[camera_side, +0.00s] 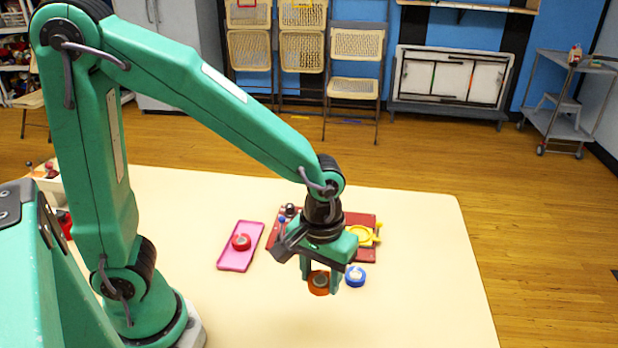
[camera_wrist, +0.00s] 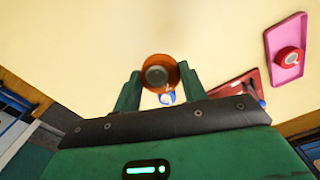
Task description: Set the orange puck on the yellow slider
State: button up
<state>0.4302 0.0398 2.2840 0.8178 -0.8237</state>
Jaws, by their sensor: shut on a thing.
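My gripper (camera_side: 320,283) is shut on the orange puck (camera_side: 318,288), which hangs between its two green fingers and appears to be above the table. In the wrist view the orange puck (camera_wrist: 158,66) shows a grey round centre between the fingers of my gripper (camera_wrist: 158,80). The yellow slider (camera_side: 362,236) is on the dark red board (camera_side: 362,255), behind and to the right of my gripper in the side view. My gripper hides part of the board. In the wrist view only part of the board (camera_wrist: 228,92) shows, and I cannot make out the slider there.
A blue puck (camera_side: 355,276) sits close to the right of the orange puck, and partly shows in the wrist view (camera_wrist: 167,98). A pink tray (camera_side: 235,262) holds a red puck (camera_side: 241,242) to the left. The table's (camera_side: 430,300) right and front areas are clear.

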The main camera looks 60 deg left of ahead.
jog(key=w+a+n, duration=0.1)
jog(key=w+a, duration=0.3)
jog(key=w, duration=0.3)
jog(key=w+a+f+n, duration=0.1)
jog(key=w+a+n, duration=0.1)
jog(key=w+a, duration=0.3)
jog(key=w+a+f+n, duration=0.1)
jog(key=w+a, duration=0.3)
jog(key=w, duration=0.6)
jog(key=shift+a, duration=0.15)
jog(key=shift+w+f, duration=0.1)
jog(key=shift+f, duration=0.1)
jog(key=shift+f, duration=2.65)
jog(key=shift+f, duration=0.1)
dwell(1.8)
jog(key=shift+r, duration=0.8)
